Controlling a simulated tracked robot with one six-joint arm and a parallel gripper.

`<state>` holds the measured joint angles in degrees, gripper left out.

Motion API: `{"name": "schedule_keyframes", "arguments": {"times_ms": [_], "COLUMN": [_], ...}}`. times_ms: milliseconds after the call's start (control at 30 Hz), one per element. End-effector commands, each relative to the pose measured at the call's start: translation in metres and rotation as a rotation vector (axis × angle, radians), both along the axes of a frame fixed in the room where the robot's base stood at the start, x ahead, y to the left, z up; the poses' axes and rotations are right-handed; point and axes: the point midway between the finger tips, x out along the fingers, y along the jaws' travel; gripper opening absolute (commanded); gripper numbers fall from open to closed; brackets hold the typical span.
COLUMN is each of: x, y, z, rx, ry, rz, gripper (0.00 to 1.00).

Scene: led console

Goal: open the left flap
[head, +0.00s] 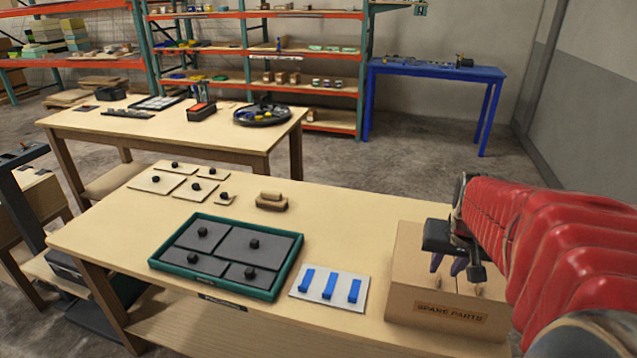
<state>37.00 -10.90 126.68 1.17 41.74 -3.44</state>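A cardboard box (407,270) labelled "SPARE PARTS" (451,312) stands at the right end of the near table. Its top looks closed. My gripper and red arm hide the back and right of the box. Whether the fingertips touch the top is unclear.
A green-rimmed tray (162,261) with dark knobbed plates lies left on the table (330,225). A white card with blue strips (328,287) lies just left of the box. Light knobbed plates (156,181) and a wooden block (271,202) lie farther back.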

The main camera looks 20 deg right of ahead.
Motion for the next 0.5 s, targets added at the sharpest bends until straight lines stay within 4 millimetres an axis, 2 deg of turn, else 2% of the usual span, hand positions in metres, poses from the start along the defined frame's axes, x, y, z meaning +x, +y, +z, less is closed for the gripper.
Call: {"name": "schedule_keyframes", "arguments": {"times_ms": [200, 500], "x": [0.009, 0.017], "y": [-0.007, -0.012], "z": [-0.029, -0.05], "rx": [0.002, 0.0], "ry": [0.002, 0.0], "rz": [0.0, 0.0], "gripper": [0.25, 0.25]}}
